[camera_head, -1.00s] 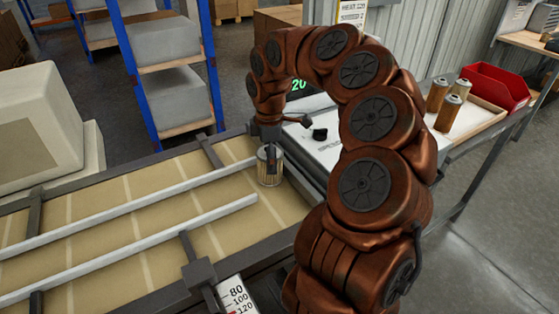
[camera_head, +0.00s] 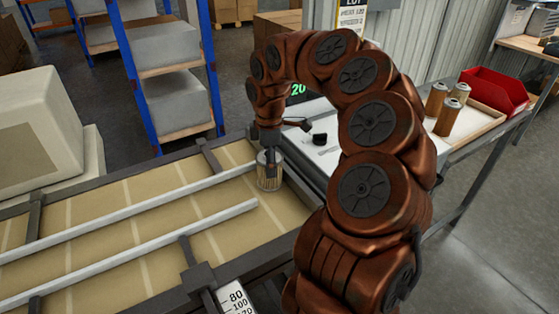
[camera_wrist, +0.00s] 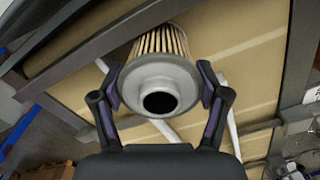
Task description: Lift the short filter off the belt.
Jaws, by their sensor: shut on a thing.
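The short filter (camera_head: 269,180) is a pleated tan cylinder with a grey end cap, at the right end of the belt (camera_head: 170,203). In the wrist view the filter (camera_wrist: 159,82) shows its grey cap with a dark round hole facing the camera. My gripper (camera_head: 269,160) comes down on it from above. In the wrist view my gripper's two fingers (camera_wrist: 160,85) press on either side of the cap. The filter is upright; whether its base touches the belt or is just above it I cannot tell.
Two pale guide rails (camera_head: 130,206) run along the belt to the filter's left. A dark frame edges the belt. On the right, a bench holds several brown filters (camera_head: 447,115) on a tray and a red bin (camera_head: 493,88). Blue shelving (camera_head: 131,75) stands behind.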

